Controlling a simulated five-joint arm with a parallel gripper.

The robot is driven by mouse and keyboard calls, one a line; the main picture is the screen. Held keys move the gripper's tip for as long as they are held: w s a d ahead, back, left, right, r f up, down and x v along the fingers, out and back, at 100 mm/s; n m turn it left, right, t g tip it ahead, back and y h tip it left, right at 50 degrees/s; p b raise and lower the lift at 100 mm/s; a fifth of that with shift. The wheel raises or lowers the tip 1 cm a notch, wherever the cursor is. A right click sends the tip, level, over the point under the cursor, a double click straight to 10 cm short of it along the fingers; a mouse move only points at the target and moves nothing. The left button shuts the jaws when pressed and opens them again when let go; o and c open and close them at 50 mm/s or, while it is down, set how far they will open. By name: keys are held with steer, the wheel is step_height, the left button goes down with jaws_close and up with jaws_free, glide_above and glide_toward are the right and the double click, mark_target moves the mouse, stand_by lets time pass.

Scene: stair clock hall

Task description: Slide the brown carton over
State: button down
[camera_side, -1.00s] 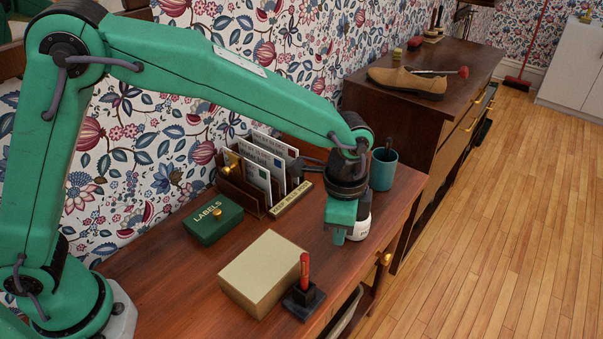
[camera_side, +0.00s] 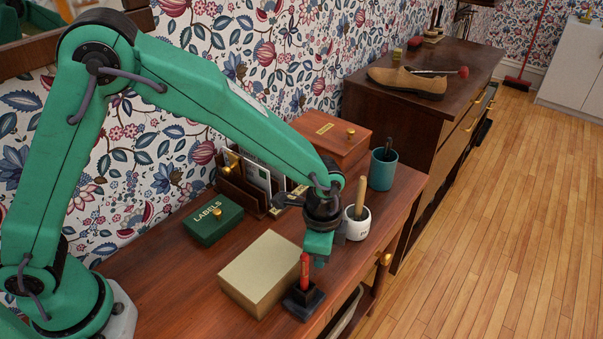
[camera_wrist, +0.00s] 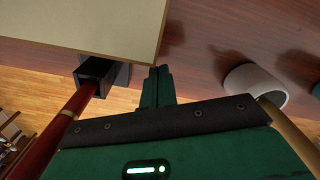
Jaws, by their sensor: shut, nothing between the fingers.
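The brown carton, a plain tan box with a pale top (camera_side: 262,266), lies on the desk in front of my arm. Its top also fills the upper left of the wrist view (camera_wrist: 80,25). My gripper (camera_side: 319,262) is shut and empty, pointing down to the right of the carton. In the wrist view its fingertips (camera_wrist: 160,74) show close to one corner of the carton; I cannot tell whether they touch it. In the side view the fingertips are partly behind the red-handled stamp.
The red-handled stamp on its dark base (camera_side: 304,291) stands right beside the carton. A white cup (camera_side: 357,223) holding a wooden stick is close to my gripper. Behind are a green labels box (camera_side: 212,220), a letter rack, a reddish box (camera_side: 331,137) and a teal cup (camera_side: 383,170).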

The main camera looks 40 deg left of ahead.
steer(key=shift+s+a, duration=0.2)
steer(key=shift+a, duration=0.15)
steer(key=shift+s+a, duration=0.35)
steer(key=shift+a, duration=0.35)
steer(key=shift+s+a, duration=0.3)
steer(key=shift+a, duration=0.35)
steer(key=shift+d, duration=0.1)
steer(key=shift+w+d, duration=0.45)
steer(key=shift+d, duration=0.4)
steer(key=shift+w+d, duration=0.4)
steer(key=shift+d, duration=0.45)
step_height(320, 180, up, 10)
steer(key=shift+r, duration=0.1)
